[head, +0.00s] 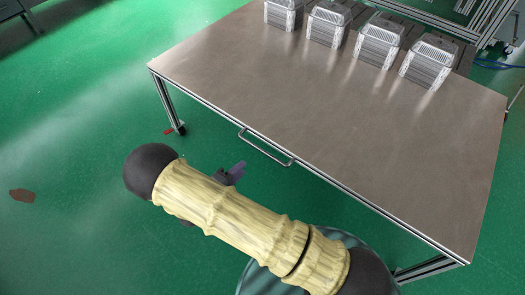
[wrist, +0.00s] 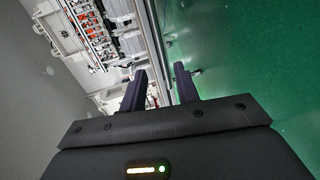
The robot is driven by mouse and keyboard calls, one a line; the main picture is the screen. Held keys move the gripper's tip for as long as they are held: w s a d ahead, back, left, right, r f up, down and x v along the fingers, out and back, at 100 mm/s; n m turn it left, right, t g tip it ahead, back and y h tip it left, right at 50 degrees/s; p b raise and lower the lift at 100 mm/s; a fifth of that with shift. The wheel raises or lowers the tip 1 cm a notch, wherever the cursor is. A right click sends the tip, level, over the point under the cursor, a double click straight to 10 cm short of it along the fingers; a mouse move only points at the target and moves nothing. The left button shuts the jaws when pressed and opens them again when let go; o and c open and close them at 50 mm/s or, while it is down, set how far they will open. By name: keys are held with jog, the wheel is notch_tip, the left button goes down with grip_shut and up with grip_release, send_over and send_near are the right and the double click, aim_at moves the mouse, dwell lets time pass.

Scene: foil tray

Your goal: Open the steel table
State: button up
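The steel table (head: 330,110) has a flat brown-grey top and thin metal legs. Its bar handle (head: 265,148) is on the front edge, left of the middle. My gripper (head: 236,172) is in front of that edge, a little left of and below the handle in the head view, apparently apart from it. In the wrist view my gripper's two dark fingers (wrist: 160,82) are spread with a gap and nothing between them. A small metal piece beside the right fingertip may be part of the handle; I cannot tell for sure.
Several foil trays in stacks (head: 427,60) stand along the table's back edge. The rest of the tabletop is bare. A metal frame stands behind at the upper right. Green floor (head: 70,100) is open to the left. A brown patch (head: 22,195) lies on it.

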aim_at(262, 151)
jog(key=b+x, duration=0.2)
jog(key=x, duration=1.1)
jog(key=shift+w, duration=0.1)
grip_shut()
